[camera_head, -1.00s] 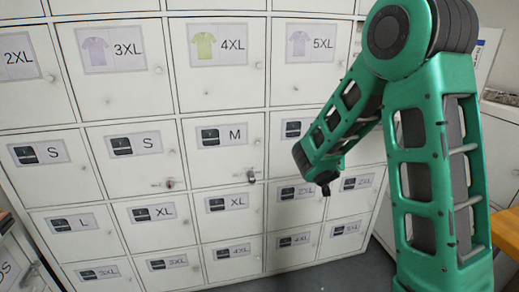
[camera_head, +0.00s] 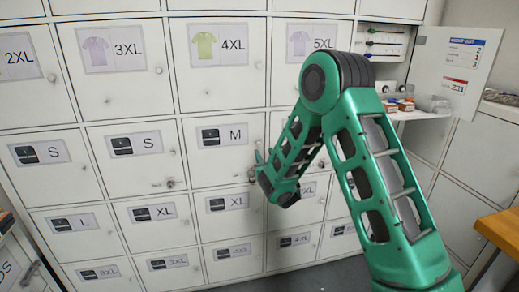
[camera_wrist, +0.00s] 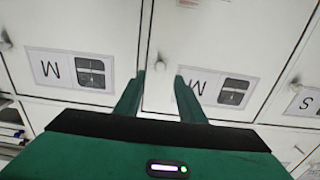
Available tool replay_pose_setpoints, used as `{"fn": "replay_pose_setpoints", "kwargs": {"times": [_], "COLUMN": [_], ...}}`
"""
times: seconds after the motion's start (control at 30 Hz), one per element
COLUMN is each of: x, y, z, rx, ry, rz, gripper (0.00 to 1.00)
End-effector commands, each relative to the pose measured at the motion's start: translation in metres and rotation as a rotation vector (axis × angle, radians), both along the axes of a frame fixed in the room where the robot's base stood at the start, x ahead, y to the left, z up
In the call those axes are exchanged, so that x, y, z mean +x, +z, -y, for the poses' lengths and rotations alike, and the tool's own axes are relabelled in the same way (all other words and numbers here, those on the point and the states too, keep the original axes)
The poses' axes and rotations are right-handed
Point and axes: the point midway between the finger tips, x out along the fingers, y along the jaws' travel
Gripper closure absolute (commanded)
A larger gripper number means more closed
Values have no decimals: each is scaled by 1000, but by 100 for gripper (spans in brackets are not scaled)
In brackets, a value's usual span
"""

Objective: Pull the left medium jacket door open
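The left medium jacket door (camera_head: 222,166) is a white locker door with an M label, shut, in the second row right of the S doors. In the upside-down wrist view the same door (camera_wrist: 205,120) is shut, with its small round knob (camera_wrist: 160,65) near its edge. My gripper (camera_wrist: 161,78) is open and empty. Its two fingers stand on either side of the knob in the picture; whether they touch it I cannot tell. In the head view my gripper (camera_head: 260,162) is at the door's lower right corner, and my arm hides most of the neighbouring door.
A second M door (camera_wrist: 75,35) is beside it, shut. Keys hang at the S door's lock (camera_head: 170,183). At the upper right a cabinet door (camera_head: 455,65) stands open beside shelves with small boxes (camera_head: 398,105). A wooden table edge (camera_head: 500,232) is at the right.

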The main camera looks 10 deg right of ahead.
Motion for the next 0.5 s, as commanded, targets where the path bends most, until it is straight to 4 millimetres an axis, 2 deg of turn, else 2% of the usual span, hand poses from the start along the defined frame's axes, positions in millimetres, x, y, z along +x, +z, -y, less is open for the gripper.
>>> {"fn": "replay_pose_setpoints", "kwargs": {"times": [0.3, 0.5], "x": [46, 70], "y": [0, 0], "z": [0, 0], "rx": [1, -1], "ry": [-3, -2], "rz": [2, 1], "gripper": [64, 64]}}
